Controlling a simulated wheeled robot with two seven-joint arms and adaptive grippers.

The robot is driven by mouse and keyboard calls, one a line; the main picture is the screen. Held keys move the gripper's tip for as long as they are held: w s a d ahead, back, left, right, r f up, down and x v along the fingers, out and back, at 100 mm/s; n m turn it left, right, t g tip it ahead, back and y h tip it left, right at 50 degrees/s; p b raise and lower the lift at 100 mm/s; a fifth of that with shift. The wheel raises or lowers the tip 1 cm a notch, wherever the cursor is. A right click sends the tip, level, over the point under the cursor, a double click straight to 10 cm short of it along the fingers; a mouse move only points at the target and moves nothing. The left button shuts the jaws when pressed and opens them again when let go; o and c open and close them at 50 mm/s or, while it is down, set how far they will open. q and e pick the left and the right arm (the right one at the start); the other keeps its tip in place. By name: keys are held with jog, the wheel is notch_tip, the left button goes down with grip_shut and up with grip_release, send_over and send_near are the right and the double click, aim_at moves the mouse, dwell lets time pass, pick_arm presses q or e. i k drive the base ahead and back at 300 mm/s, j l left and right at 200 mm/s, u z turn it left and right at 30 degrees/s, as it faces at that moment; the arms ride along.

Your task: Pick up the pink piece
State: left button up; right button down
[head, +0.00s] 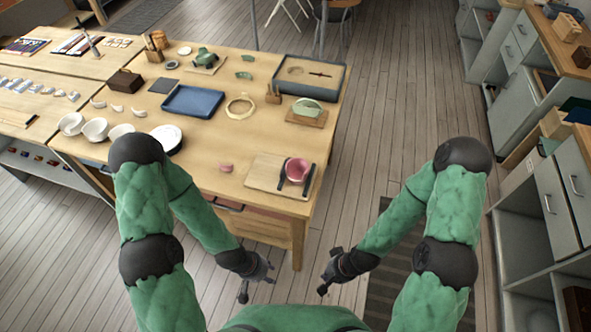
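A small pink piece (226,168) lies flat on the wooden table (220,183) near its front edge. A pink bowl (297,171) with a broken-looking rim stands to its right on a wooden board (266,172), between dark upright holders. My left gripper (258,281) is open and empty, in front of the table and below and to the right of the pink piece in the picture. My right gripper (329,273) is open and empty, over the floor to the right of the table's front corner. Neither gripper touches anything.
White bowls (95,129) and a white plate (166,138) stand left of the piece. Behind it are a blue tray (193,101), a pale ring (240,107) and a green bowl piece (307,107) on a stand. The tabletop around the pink piece is clear.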

aim_at(230, 168)
jog(key=j, duration=0.7)
jog(key=i+j, duration=0.1)
jog(key=j, duration=0.55)
